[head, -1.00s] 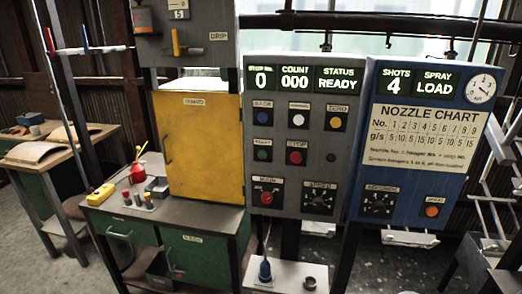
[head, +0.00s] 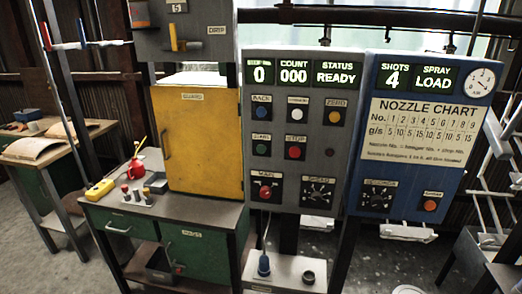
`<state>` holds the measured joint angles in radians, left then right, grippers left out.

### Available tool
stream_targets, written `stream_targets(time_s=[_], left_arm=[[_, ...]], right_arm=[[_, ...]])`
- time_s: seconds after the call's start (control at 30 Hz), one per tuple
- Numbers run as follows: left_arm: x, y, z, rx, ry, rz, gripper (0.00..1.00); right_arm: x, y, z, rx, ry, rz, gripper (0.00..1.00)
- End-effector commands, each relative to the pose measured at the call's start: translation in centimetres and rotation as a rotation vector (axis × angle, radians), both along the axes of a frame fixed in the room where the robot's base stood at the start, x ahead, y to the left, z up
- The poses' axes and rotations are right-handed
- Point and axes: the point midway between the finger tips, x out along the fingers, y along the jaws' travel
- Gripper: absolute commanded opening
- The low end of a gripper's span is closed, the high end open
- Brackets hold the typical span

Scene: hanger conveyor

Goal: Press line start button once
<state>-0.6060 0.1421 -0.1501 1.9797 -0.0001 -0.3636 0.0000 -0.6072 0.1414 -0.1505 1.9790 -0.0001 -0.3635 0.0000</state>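The grey control panel (head: 322,190) stands upright in the middle of the head view. Its display reads 0, count 000, status READY. The green start button (head: 262,144) is in the second button row at the left, beside the red stop button (head: 295,147). Above them are a blue button (head: 262,111), a white button (head: 298,114) and a yellow button (head: 335,117). A red main switch (head: 264,191) and a black speed dial (head: 318,194) are below. Neither of my grippers shows in the view.
A blue panel (head: 390,205) with a nozzle chart stands to the right. A yellow guard door (head: 197,140) and a green workbench (head: 180,212) with small tools are to the left. A small grey stand (head: 287,268) is below the control panel. White hangers are at the far right.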

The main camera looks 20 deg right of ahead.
Motion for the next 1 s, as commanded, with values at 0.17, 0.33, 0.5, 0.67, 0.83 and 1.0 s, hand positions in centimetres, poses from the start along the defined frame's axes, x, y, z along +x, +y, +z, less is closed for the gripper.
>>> stream_targets(time_s=[0.17,0.33,0.5,0.67,0.83,1.0], left_arm=[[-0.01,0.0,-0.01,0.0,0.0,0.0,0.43],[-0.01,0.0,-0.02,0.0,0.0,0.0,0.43],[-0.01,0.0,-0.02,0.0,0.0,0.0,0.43],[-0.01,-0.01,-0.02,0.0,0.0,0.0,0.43],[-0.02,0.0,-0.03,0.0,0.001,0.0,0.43],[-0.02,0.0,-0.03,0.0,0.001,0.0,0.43]], right_arm=[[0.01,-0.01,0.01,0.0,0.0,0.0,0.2],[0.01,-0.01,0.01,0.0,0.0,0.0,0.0],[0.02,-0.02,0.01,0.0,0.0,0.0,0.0],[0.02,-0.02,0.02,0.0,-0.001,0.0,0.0],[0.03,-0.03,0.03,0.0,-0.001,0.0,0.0],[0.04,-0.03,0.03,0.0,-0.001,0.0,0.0]])
